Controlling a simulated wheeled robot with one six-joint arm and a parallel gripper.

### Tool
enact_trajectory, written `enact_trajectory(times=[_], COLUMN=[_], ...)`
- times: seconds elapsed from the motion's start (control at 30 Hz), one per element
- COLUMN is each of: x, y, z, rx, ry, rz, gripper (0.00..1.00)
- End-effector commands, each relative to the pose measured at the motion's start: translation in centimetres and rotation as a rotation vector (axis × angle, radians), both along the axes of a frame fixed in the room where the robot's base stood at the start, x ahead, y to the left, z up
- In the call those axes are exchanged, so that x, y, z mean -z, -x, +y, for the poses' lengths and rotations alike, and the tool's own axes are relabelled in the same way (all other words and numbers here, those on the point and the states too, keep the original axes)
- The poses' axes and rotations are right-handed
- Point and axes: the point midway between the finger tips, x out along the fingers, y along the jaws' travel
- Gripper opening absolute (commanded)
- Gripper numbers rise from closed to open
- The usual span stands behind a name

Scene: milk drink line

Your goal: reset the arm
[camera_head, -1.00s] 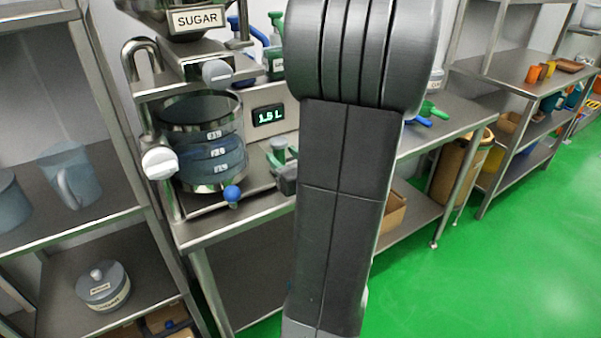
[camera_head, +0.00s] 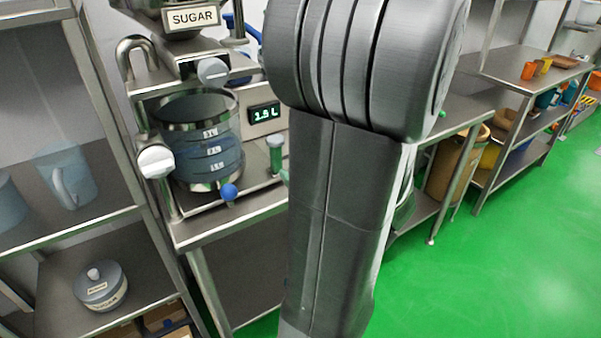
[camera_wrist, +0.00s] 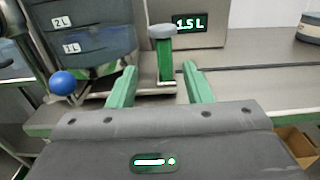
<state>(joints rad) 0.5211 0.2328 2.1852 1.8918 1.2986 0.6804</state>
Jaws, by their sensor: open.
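My gripper (camera_wrist: 160,88) shows in the wrist view with its two green fingers apart and nothing between them. Beyond the fingers, a green post with a grey cap (camera_wrist: 163,52) stands on the machine's steel base; the gripper is not closed on it. In the head view my arm fills the middle, and my gripper is hidden behind it. The dispenser's clear vessel with volume marks (camera_head: 200,150) stands left of my arm, with a blue knob (camera_head: 229,192) at its lower front. The display (camera_head: 264,113) reads 1.5 L in the wrist view.
A SUGAR hopper (camera_head: 190,17) sits above the vessel. A left shelf (camera_head: 100,205) holds a blue-grey jug (camera_head: 66,178) and a lidded pot (camera_head: 101,287). Right shelves (camera_head: 500,72) hold orange cups (camera_head: 528,70). Green floor (camera_head: 500,250) lies open at the right.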

Motion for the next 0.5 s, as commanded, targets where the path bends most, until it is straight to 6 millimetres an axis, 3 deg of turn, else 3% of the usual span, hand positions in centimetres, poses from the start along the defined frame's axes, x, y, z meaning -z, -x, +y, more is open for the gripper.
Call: enact_trajectory(times=[0.27, 0.5], x=[0.0, 0.0], y=[-0.9, -3.2], z=[0.6, 2.3], rx=[-0.002, -0.003], ry=[0.001, 0.001], rz=[-0.001, -0.001], gripper=[0.45, 0.45])
